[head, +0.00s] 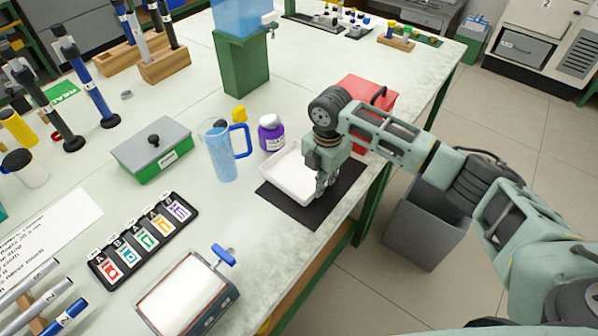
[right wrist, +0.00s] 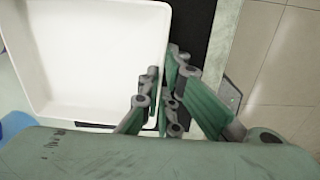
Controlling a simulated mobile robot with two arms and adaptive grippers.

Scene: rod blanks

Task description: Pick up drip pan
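The drip pan is a white, shallow, square-cornered tray (head: 287,178) near the table's right edge, over a black mat (head: 318,210). It fills the upper left of the right wrist view (right wrist: 95,55). My right gripper (head: 322,188) points down at the pan's right-hand wall. In the right wrist view its fingertips (right wrist: 163,80) come close together, one on each side of that wall, and look shut on it. The pan looks level and empty; whether it touches the mat is hard to tell. My left gripper is not in view.
A purple-labelled jar (head: 271,133) and a blue-handled jug (head: 222,150) stand left of the pan. A red box (head: 368,92) is behind my right arm. A grey bin (head: 428,225) stands on the floor beside the table. Clear tabletop lies in front of the jug.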

